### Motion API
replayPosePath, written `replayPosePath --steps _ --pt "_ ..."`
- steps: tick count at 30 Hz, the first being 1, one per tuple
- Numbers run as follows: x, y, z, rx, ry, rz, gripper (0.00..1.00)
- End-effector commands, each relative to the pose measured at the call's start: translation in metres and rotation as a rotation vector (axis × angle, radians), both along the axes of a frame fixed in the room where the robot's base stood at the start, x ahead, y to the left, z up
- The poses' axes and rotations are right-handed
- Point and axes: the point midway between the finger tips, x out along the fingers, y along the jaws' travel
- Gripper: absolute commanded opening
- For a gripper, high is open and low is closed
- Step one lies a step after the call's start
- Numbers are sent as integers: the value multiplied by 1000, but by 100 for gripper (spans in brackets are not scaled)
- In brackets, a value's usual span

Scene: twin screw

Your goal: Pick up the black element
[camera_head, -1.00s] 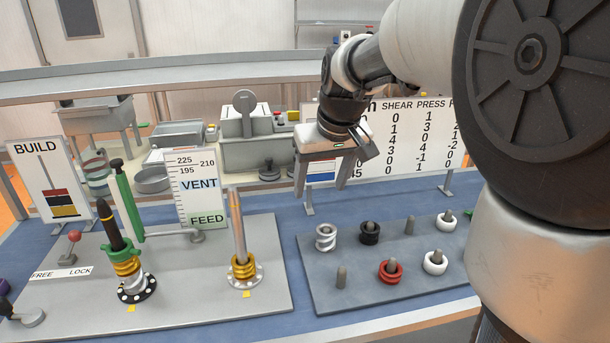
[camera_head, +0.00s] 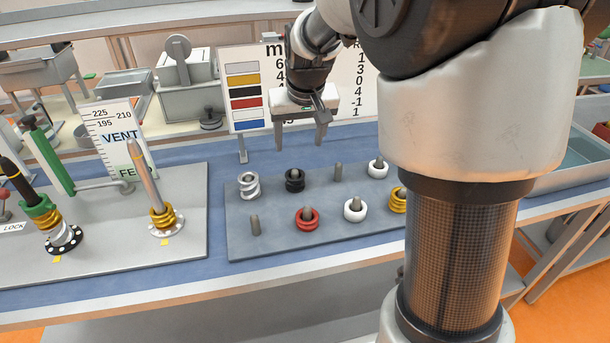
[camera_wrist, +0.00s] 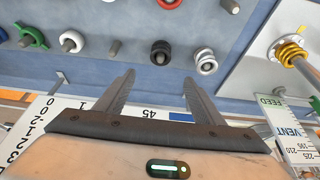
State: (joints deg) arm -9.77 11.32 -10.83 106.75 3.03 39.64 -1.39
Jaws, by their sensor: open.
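The black element (camera_head: 295,180) is a dark ring sitting around a peg in the back row of the grey peg plate (camera_head: 270,238). It stands between a silver coil element (camera_head: 249,184) and a bare peg (camera_head: 338,172). My gripper (camera_head: 299,142) is open and empty, above and behind the black element, in front of the chart board, fingers pointing down. In the wrist view the black element (camera_wrist: 161,52) lies ahead of the spread fingertips (camera_wrist: 158,76), apart from them.
A red element (camera_head: 307,219), a white element (camera_head: 354,209) and a yellow element (camera_head: 397,199) are on front pegs. Another white element (camera_head: 377,168) is at the back right. A chart board (camera_head: 246,95) stands behind the plate. Two shafts with collars stand on the left plate (camera_head: 190,225).

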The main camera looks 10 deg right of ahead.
Motion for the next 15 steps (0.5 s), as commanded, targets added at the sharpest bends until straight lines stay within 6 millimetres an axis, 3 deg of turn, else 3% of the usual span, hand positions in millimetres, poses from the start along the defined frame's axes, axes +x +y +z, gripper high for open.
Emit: replayPosePath --steps 5,15 --pt "6 0 -19 -1 5 -2 62" --pt "34 -1 -87 -1 5 -2 62"
